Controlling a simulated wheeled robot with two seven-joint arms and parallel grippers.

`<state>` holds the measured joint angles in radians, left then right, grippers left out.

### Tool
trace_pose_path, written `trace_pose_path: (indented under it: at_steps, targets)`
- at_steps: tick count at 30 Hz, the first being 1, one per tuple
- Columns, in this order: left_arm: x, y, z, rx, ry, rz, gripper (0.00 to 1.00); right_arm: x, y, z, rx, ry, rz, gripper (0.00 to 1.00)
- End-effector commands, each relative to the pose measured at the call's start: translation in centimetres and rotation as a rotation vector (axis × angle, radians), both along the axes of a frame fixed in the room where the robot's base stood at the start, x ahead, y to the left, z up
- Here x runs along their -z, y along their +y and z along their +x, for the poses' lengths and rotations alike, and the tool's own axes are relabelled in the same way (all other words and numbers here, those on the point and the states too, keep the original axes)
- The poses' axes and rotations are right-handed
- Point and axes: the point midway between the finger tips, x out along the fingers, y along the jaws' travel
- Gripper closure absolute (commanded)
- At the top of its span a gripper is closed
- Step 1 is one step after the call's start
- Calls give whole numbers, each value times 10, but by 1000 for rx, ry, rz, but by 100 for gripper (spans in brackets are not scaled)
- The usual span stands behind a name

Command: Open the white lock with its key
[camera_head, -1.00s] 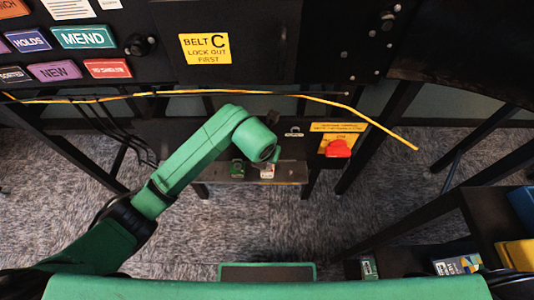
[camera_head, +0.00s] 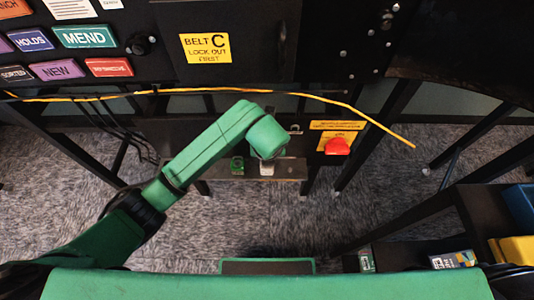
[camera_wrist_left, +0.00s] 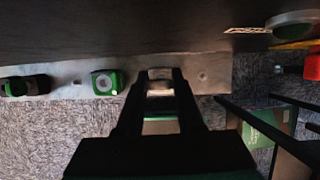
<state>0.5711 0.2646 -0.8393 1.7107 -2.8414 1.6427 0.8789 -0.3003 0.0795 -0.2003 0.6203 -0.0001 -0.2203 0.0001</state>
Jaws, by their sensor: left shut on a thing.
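The white lock (camera_head: 267,169) is a small pale block on the grey ledge under the machine, partly hidden by my left wrist in the head view. My left gripper (camera_wrist_left: 161,82) points at the ledge, its fingertips at the white lock's place. It is shut on a small pale thing, apparently the key (camera_wrist_left: 160,92); its outline is too blurred to tell how deep it sits in the lock. In the head view my left arm hides the fingers. My right gripper is not in view.
A green lock (camera_wrist_left: 107,82) sits left of the fingers on the ledge (camera_wrist_left: 213,75), with a dark green-and-black one (camera_wrist_left: 25,86) further left. A red knob (camera_head: 337,146) on a yellow plate is to the right. A yellow cable (camera_head: 330,102) crosses above my arm.

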Motion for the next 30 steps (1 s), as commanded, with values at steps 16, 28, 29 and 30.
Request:
trace_pose_path:
  at_steps: [16, 28, 29, 30]
  targets:
    - [-38, 0, 0, 1, -1, -1, 100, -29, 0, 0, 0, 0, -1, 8]
    - [-45, 0, 0, 1, 0, 0, 100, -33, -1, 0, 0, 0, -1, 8]
    - [-45, 0, 0, 1, 0, 0, 100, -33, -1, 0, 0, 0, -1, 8]
    - [-45, 0, 0, 1, 0, 0, 100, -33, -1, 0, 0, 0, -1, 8]
